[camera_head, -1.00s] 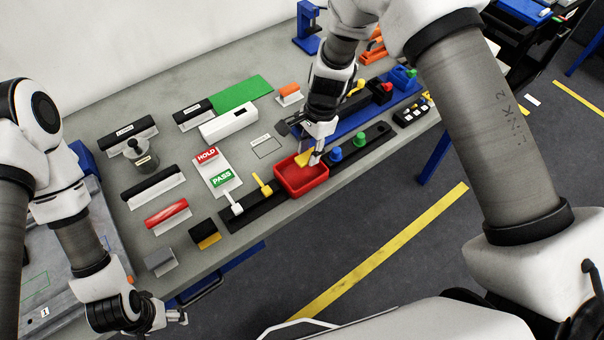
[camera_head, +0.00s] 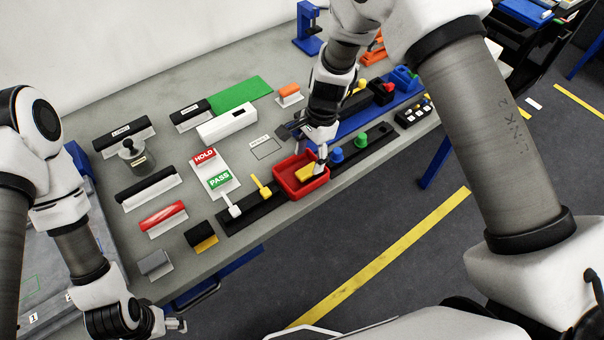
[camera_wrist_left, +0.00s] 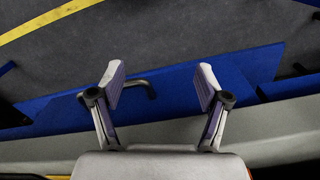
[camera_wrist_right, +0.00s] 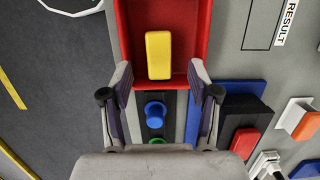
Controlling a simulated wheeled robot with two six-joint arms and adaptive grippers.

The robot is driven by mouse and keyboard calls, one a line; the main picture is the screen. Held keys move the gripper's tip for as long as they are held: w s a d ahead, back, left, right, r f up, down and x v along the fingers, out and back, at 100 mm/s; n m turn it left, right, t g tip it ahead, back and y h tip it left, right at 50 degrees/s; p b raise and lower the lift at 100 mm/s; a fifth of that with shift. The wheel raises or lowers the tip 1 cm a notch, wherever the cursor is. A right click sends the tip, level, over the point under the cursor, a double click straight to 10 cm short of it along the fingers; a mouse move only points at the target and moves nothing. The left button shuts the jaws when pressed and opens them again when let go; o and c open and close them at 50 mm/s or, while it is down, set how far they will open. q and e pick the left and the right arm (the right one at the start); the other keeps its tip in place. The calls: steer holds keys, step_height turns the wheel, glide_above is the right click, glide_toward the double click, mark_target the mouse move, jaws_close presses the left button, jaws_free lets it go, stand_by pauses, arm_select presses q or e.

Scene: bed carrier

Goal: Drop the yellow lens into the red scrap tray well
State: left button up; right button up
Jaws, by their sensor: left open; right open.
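The yellow lens (camera_wrist_right: 158,55) lies inside the red scrap tray (camera_wrist_right: 205,30), near its wall on my gripper's side, in the right wrist view. In the head view the lens (camera_head: 305,173) shows as a yellow patch in the tray (camera_head: 290,190), partly behind my gripper. My right gripper (camera_head: 320,165) is open above the tray's right end; its fingers (camera_wrist_right: 160,80) stand apart on either side of the tray's near end, with nothing between them gripped. My left gripper (camera_wrist_left: 158,85) is open and empty, off the bench's front edge; it is at lower left in the head view (camera_head: 182,325).
A blue peg (camera_head: 336,155) and a green peg (camera_head: 361,140) stand on a black strip right of the tray. Bare bench (camera_head: 265,150) shows behind the tray.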

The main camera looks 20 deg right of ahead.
steer(key=v, duration=1.1)
